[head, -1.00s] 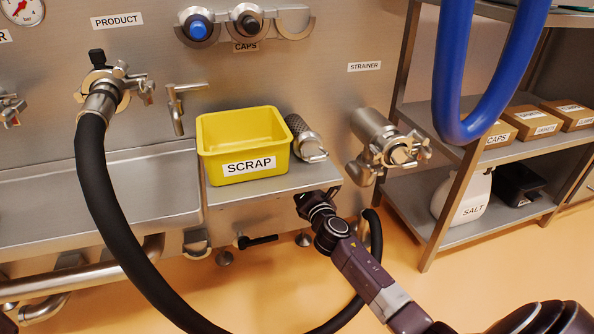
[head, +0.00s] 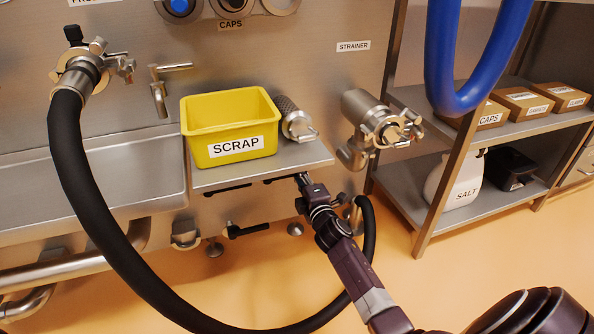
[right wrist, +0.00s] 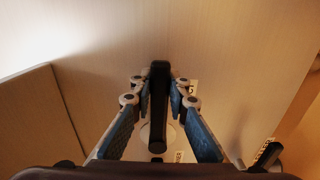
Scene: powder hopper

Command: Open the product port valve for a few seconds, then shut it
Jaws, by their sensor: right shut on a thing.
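The product port (head: 80,72) is at the upper left in the head view, with a black hose (head: 68,170) hanging from it; its label is mostly cut off. My right gripper (head: 303,180) is under the front edge of the steel shelf, right of centre. In the right wrist view my right gripper (right wrist: 160,88) is shut on a black lever handle (right wrist: 158,105), its fingers on either side. A pale round part and partly hidden labels show behind the handle. Whether this handle works the product port valve cannot be told. My left gripper is not in view.
A yellow scrap bin (head: 230,125) and a strainer (head: 292,118) stand on the steel shelf (head: 300,157) above my right gripper. Another black lever (head: 248,229) is lower left of it. A rack (head: 440,205) with boxes stands right. A blue hose (head: 440,60) hangs before it.

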